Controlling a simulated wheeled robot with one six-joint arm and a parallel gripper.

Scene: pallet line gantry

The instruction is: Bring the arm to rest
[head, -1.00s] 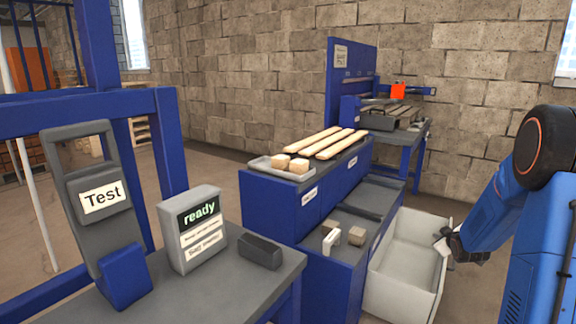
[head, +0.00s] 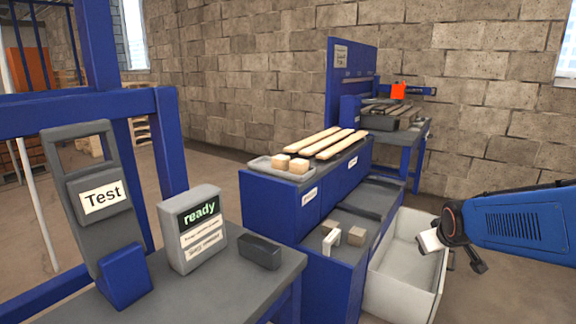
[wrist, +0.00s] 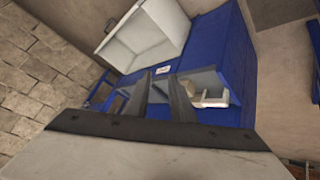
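My arm reaches in from the right edge of the head view, its blue link lying nearly level. My gripper (wrist: 161,74) shows in the wrist view as two dark fingers with a gap between them and nothing held. In the head view the gripper end is small and partly hidden by the arm's end, above the right rim of the white bin (head: 437,274). The bin looks empty and also shows in the wrist view (wrist: 148,35), beyond the fingertips.
A blue cabinet (head: 268,208) carries a tray (head: 262,163) with two blocks and several wooden slats (head: 335,143). Small blocks (head: 357,236) and a white piece (head: 331,242) lie on a lower grey top. A display reading "ready" (head: 197,216) stands front left. Floor right of the bin is clear.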

